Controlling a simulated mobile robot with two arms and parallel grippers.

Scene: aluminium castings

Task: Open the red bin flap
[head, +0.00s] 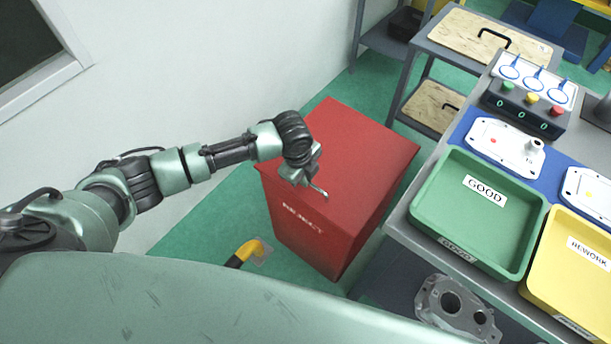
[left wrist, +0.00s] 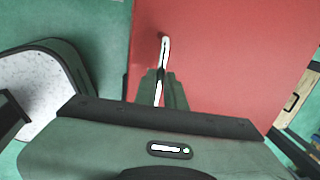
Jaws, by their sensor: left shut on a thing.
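The red bin (head: 310,225) stands on the green floor, marked REJECT on its front. Its red flap (head: 360,140) lies on top and looks closed. A thin metal handle shows at the flap's front edge in the head view (head: 319,191), and as a bright bar in the left wrist view (left wrist: 164,55). My left gripper (head: 305,178) is over the flap's front edge and shut on the handle; its fingers also show in the left wrist view (left wrist: 161,90). The gripper hides part of the handle. My right gripper is in neither view.
Right of the bin is a workbench with a green GOOD tray (head: 480,245), a yellow REWORK tray (head: 590,255) and a button box (head: 525,105). A grey cart (head: 425,45) stands behind.

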